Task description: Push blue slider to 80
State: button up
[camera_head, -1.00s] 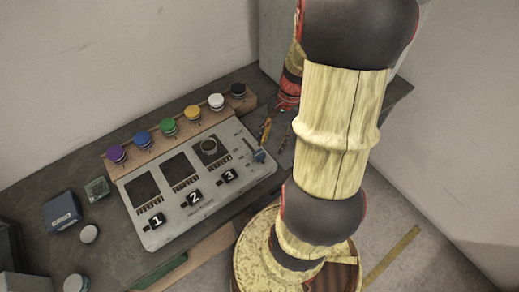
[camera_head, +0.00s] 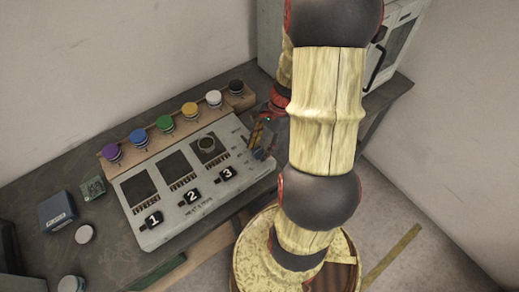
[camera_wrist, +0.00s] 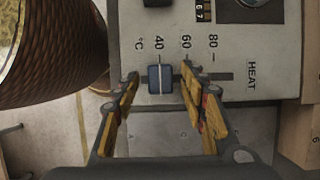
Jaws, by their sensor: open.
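The blue slider (camera_wrist: 161,79) is a small block with a pale centre line, lined up with the 40 mark in the wrist view. Its slot runs right past 60 to 80 on the grey control panel (camera_wrist: 262,52), beside the word HEAT. My gripper (camera_wrist: 158,82) is open, with one yellow-and-dark finger left of the slider and the other right of it, near 60. Whether either finger touches the slider I cannot tell. In the head view my gripper (camera_head: 260,136) is at the panel's right end and hides the slider.
A row of coloured knobs, among them a green one (camera_head: 165,124), stands behind the panel. Numbered switches sit along its front. A blue box (camera_head: 57,211) and a white button (camera_head: 85,234) lie to the left. A brown woven round object (camera_wrist: 50,55) is close at left in the wrist view.

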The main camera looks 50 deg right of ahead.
jog(key=shift+f, duration=0.2)
jog(key=shift+c, duration=0.6)
grip_shut()
